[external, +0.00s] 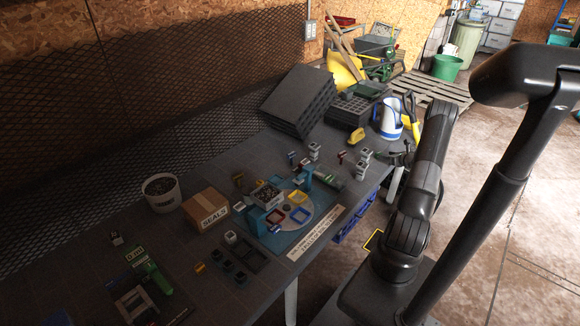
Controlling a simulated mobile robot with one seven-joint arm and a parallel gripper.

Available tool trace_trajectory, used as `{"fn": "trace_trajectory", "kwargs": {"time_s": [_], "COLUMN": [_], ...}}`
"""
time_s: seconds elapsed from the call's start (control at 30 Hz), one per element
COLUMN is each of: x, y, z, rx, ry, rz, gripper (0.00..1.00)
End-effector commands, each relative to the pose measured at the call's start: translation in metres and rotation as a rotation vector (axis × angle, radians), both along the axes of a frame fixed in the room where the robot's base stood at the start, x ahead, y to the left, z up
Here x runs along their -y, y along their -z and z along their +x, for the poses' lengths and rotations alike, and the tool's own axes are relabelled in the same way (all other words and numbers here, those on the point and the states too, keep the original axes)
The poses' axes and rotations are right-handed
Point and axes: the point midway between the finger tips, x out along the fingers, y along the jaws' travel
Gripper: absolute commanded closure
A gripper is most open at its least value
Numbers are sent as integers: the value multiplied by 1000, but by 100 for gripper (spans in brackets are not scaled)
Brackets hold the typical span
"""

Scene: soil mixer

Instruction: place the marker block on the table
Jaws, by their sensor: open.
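The dark table (190,245) runs along the mesh-covered wall. I cannot tell which item is the marker block. Small pale blocks stand on the table near the back right, one pair (314,151) and another pair (362,165) closer to the right edge. A single pale block (231,238) sits near the front, beside dark block holders. My gripper (388,157) is small and dark in this view, by the table's right edge, just right of the second pair of blocks. It is open; no object shows between its fingers.
A round mixer plate (306,222) on a blue base holds blue posts and coloured frames. A cardboard SEALS box (206,208), a white bucket (161,193), stacked black trays (297,102) and a blue-white jug (388,118) also stand on the table. The front left has bare patches.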

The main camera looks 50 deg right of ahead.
Motion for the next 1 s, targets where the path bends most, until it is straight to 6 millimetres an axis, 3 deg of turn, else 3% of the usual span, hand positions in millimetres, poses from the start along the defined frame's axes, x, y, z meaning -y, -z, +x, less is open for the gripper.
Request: {"fn": "trace_trajectory", "kwargs": {"time_s": [0.1, 0.3, 0.87, 1.0], "x": [-6, -10, -10, -18], "y": [-7, -11, -11, -21], "z": [-15, -24, -24, -14], "rx": [0, 0, 0, -15], "ry": [0, 0, -1, -38], "rz": [0, -1, 0, -16], "gripper": [46, 46, 46, 46]}}
